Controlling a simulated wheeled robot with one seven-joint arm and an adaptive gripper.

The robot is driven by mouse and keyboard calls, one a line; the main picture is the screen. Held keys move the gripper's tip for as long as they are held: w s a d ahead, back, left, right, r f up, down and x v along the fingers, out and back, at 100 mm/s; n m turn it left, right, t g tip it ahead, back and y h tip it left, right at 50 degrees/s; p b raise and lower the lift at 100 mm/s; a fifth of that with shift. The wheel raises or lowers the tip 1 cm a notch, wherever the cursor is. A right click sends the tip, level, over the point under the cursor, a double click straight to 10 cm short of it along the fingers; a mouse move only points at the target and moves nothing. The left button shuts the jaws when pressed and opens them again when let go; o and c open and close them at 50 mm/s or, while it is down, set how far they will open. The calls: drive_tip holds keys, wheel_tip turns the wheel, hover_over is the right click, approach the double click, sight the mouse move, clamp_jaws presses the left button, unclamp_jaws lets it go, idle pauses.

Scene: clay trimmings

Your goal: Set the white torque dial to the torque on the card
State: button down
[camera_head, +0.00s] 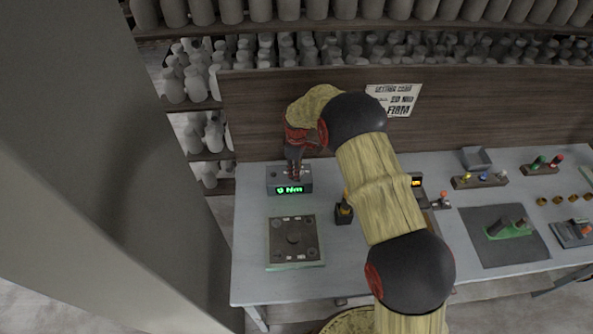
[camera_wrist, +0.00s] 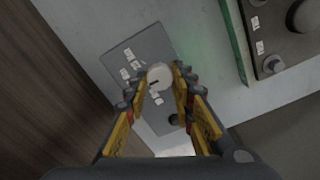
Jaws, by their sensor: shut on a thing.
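The white torque dial (camera_wrist: 159,76) sits on top of a grey box (camera_wrist: 131,48) in the wrist view, with a dark pointer mark on its face and small white labels around it. My gripper (camera_wrist: 161,90) is shut on the dial, one finger on each side. In the head view the grey box (camera_head: 275,173) stands at the back left of the table, and its green display appears to read 0 Nm. My gripper (camera_head: 295,172) points down onto it and hides the dial there. The card (camera_head: 394,99) hangs on the wooden back panel; its lines are too small to read surely.
A dark square plate with a round knob (camera_head: 293,240) lies in front of the box. A small black and yellow item (camera_head: 344,212) stands to its right. A dark mat (camera_head: 503,237) with a green piece lies further right. My arm crosses the table's middle.

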drive_tip(key=m+b, duration=0.1)
drive_tip(key=m, duration=0.6)
drive_tip(key=shift+w+m+b, duration=0.1)
drive_tip(key=shift+m+b, duration=0.2)
drive_tip(key=shift+b, duration=0.1)
drive_tip(key=m, duration=0.4)
drive_tip(key=shift+d+b, duration=0.1)
drive_tip(key=shift+b, duration=0.2)
drive_tip(key=shift+m, duration=2.2)
drive_tip(key=c, duration=1.5)
unclamp_jaws()
